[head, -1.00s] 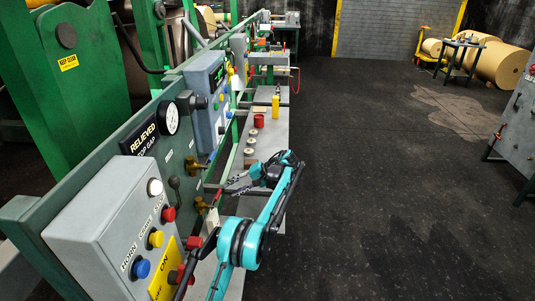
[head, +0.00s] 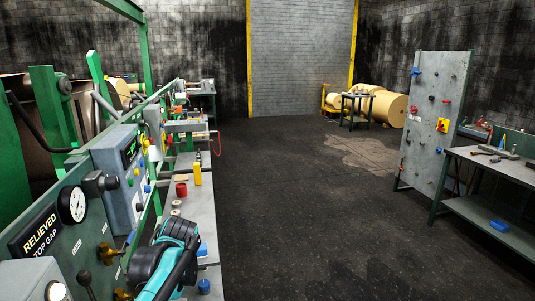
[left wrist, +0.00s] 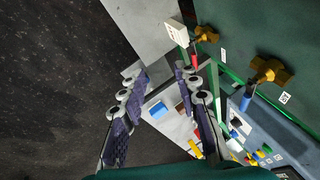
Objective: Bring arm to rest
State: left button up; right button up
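My left gripper (left wrist: 160,74) shows in the left wrist view with its two dark jointed fingers apart and nothing between them. Brass valves (left wrist: 271,71) on a green panel (left wrist: 245,28) are to the right of the fingers, apart from them. In the head view my teal arm (head: 172,258) is low in the picture, in front of the narrow grey bench by the machine. Its gripper cannot be made out there. My right gripper is in neither view.
The green machine with its pressure gauge (head: 73,204) and grey control box (head: 34,280) is close on the left. A yellow bottle (head: 197,174) and red can (head: 181,190) stand on the grey bench (head: 203,215). Open floor (head: 290,220) lies centrally. A grey panel (head: 432,110) and workbench (head: 500,170) are right.

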pick_arm(q)
jog(key=s+d+f+t+h, duration=0.2)
jog(key=s+d+f, duration=0.2)
jog(key=s, duration=0.5)
jog(key=s+d+f+t+h, duration=0.1)
jog(key=s+d, duration=0.4)
jog(key=s, duration=0.5)
notch_tip(320, 180, down, 3)
jog(key=shift+d+r+t+h, duration=0.2)
jog(key=shift+t+h, duration=0.2)
jog(key=shift+h, duration=0.3)
